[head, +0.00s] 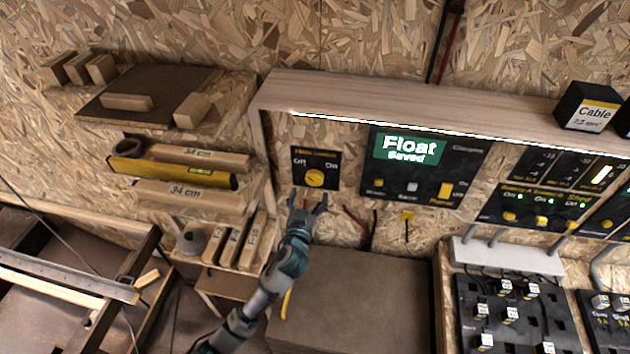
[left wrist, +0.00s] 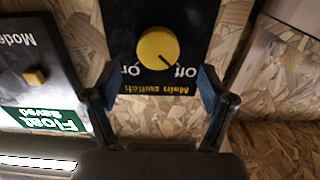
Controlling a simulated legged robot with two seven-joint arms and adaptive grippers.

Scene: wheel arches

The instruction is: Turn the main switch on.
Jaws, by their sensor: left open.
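The main switch is a black panel (head: 326,157) with a round yellow knob (head: 314,178) on the chipboard wall. In the left wrist view the knob (left wrist: 156,46) appears upside down, with its dark pointer mark towards the "Off" label. The "On" label is on the other side. My left gripper (head: 307,201) is open, just below the knob in the head view. In the left wrist view its two fingers (left wrist: 157,88) are spread apart, with the knob beyond them and between their lines. Nothing is between the fingertips. My right gripper is in neither view.
A "Float Saved" panel (head: 463,160) is right of the switch, under a wooden frame (head: 400,98). A brown box (head: 350,295) stands below. Shelves with wood blocks and a yellow level (head: 170,174) are at the left. Cables (head: 362,225) hang right of the gripper.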

